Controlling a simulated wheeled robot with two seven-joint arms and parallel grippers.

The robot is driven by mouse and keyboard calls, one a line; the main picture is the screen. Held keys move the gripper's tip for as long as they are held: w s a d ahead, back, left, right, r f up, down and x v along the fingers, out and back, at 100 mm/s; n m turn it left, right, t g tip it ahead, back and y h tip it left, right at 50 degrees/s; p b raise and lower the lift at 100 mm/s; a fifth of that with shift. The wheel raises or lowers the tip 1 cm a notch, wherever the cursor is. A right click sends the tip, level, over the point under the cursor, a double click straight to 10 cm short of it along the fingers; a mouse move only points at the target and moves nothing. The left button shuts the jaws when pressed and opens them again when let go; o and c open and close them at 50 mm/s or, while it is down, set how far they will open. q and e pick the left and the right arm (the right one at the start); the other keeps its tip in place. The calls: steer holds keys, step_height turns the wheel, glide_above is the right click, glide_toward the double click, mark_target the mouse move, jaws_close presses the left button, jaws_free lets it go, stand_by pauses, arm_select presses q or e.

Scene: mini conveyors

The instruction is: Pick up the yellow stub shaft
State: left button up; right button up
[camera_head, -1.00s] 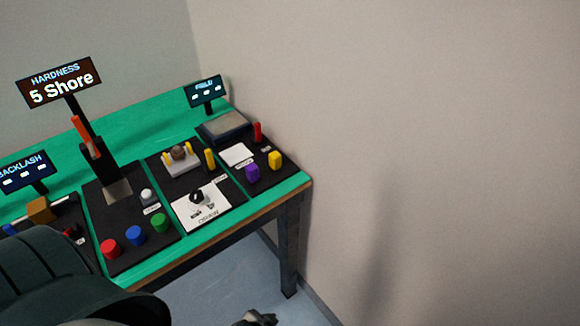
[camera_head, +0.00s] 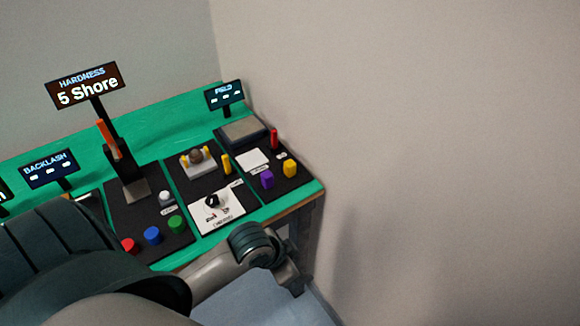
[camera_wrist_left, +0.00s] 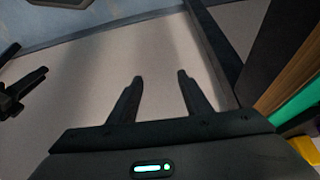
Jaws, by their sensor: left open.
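A short yellow piece (camera_head: 290,168) stands on the right-hand black panel, right of a purple piece (camera_head: 267,179); it looks like the yellow stub shaft. A slimmer yellow piece (camera_head: 226,163) stands to its left. My left gripper (camera_head: 292,284) is beyond the table's front right corner, low and apart from the yellow piece. In the left wrist view its fingers (camera_wrist_left: 160,78) are open with nothing between them. A yellow patch (camera_wrist_left: 305,148) shows at that view's right edge. Dark prongs (camera_wrist_left: 22,92) at the left may be my right gripper; their opening is unclear.
The green table (camera_head: 162,130) holds several black panels. Red, blue and green knobs (camera_head: 152,236) stand near its front edge. Signs rise behind, including a hardness display (camera_head: 86,86). A red upright piece (camera_head: 274,139) stands near the yellow one. A plain wall closes off the right.

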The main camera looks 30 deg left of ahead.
arm_select(q)
steer(key=w+a+r+m+g, duration=0.1)
steer(key=w+a+r+m, duration=0.1)
steer(key=w+a+r, duration=0.3)
steer(key=w+a+r+m, duration=0.2)
steer(key=w+r, duration=0.5)
arm_select(e)
steer(key=s+f+g, duration=0.1)
steer(key=s+f, duration=0.3)
steer(key=f, duration=0.6)
steer(key=s+f, duration=0.3)
steer(key=f, duration=0.6)
arm_select(q)
steer(key=w+a+r+n, duration=0.1)
steer(key=w+a+r, duration=0.2)
steer(key=a+r, duration=0.9)
step_height(320, 180, up, 4)
steer(key=shift+w+a+f+n, duration=0.2)
steer(key=shift+w+a+n, duration=0.05)
steer(key=shift+w+n, duration=0.15)
arm_select(e)
steer(key=s+d+f, duration=0.3)
steer(key=s+f, duration=0.7)
steer(key=s, duration=0.2)
steer(key=shift+s+g, duration=0.3)
steer(key=shift+s, duration=0.05)
arm_select(q)
steer(key=shift+f, duration=0.1)
arm_select(e)
steer(key=shift+f, duration=0.1)
